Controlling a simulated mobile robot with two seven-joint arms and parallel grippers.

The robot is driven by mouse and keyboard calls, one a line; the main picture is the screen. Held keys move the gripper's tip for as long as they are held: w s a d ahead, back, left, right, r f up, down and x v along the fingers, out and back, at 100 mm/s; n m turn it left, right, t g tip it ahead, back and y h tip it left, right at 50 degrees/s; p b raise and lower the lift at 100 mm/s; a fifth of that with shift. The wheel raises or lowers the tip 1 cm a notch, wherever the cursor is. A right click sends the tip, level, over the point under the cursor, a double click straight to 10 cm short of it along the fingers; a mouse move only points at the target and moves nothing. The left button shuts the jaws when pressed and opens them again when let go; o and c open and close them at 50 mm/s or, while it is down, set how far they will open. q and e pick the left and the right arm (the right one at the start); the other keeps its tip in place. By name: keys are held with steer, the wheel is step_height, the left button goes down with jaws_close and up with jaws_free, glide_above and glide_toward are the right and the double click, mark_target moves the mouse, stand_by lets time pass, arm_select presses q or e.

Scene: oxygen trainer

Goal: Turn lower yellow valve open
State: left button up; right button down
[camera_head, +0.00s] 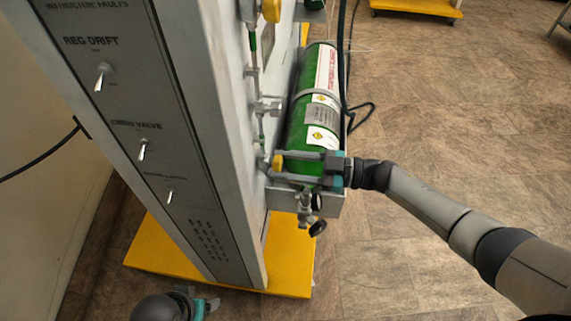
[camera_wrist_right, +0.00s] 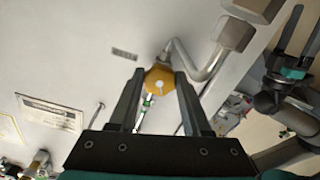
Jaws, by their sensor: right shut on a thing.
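The lower yellow valve (camera_head: 278,161) is a small yellow knob on the side of the grey panel, beside the base of the green cylinder. My right gripper (camera_head: 275,166) reaches in from the right, its two fingers across the front of the cylinder's lower end. In the right wrist view the yellow valve (camera_wrist_right: 159,79) sits between the fingertips (camera_wrist_right: 158,76), which are shut on it. My left gripper (camera_wrist_right: 300,38) shows at the right of the right wrist view with its fingers apart and nothing between them. In the head view only part of it shows, at the bottom edge.
The green cylinder (camera_head: 314,100) stands strapped beside the panel (camera_head: 195,130). An upper yellow valve (camera_head: 271,10) is at the top. Metal pipes (camera_head: 262,105) run along the panel, and a black hose (camera_head: 343,60) hangs behind the cylinder. The yellow base (camera_head: 290,255) lies below.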

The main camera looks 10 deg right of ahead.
arm_select(q)
steer(key=shift+s+r, duration=0.1)
steer(key=shift+r, duration=0.05)
arm_select(e)
steer(key=shift+n, duration=0.6)
steer(key=c, duration=0.5)
jaws_free()
steer(key=shift+d, duration=0.1)
arm_select(q)
steer(key=shift+w+r, duration=0.1)
steer(key=shift+w, duration=0.1)
arm_select(e)
steer(key=shift+o, duration=0.7)
arm_select(q)
steer(key=shift+s+a+f+p, duration=0.1)
steer(key=shift+s+f+p, duration=0.15)
steer(key=shift+f, duration=0.3)
steer(key=shift+s+f+p, duration=0.15)
steer(key=shift+s+f, duration=0.05)
steer(key=shift+f, duration=0.3)
arm_select(e)
steer(key=v, duration=1.5)
